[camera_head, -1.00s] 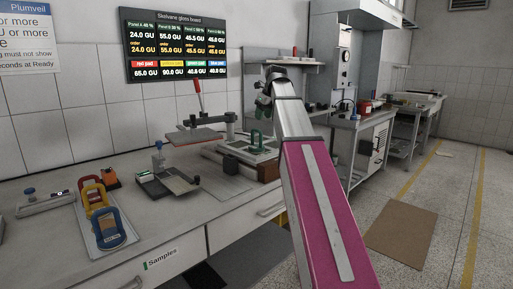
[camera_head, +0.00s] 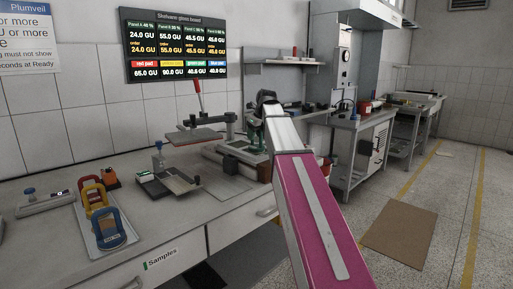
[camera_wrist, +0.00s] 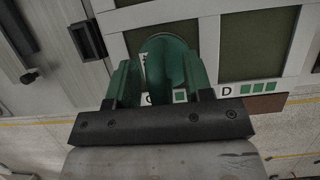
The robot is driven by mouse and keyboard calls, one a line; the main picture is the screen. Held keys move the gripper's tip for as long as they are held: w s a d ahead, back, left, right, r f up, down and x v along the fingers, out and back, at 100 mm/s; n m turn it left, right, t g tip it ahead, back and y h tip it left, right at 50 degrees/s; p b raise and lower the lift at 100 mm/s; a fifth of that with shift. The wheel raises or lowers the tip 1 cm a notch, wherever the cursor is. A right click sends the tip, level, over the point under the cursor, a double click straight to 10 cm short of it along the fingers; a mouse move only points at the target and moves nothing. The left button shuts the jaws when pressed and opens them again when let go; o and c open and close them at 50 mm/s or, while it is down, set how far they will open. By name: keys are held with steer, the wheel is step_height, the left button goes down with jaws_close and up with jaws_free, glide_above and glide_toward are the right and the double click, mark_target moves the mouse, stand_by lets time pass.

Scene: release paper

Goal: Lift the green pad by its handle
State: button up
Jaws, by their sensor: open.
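The green pad (camera_wrist: 165,48) shows in the wrist view as a rounded green handle over a light frame with dark panels. My gripper (camera_wrist: 161,72) has green fingers, one on each side of the handle. The jaws are open, with the handle between them. I cannot tell whether either finger touches it. In the head view my gripper (camera_head: 256,133) is down at the fixture on the bench, and it and my arm hide most of the pad.
A tray (camera_head: 124,240) with red, yellow and blue handled pads stands at the bench's left. A red-handled press (camera_head: 198,134) stands left of my gripper. A small dark stand (camera_head: 170,183) lies nearer the front. In the wrist view, "D" marks a neighbouring panel (camera_wrist: 258,42).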

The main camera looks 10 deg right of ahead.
jaws_close()
steer(key=shift+r, duration=0.1)
stand_by(1.2)
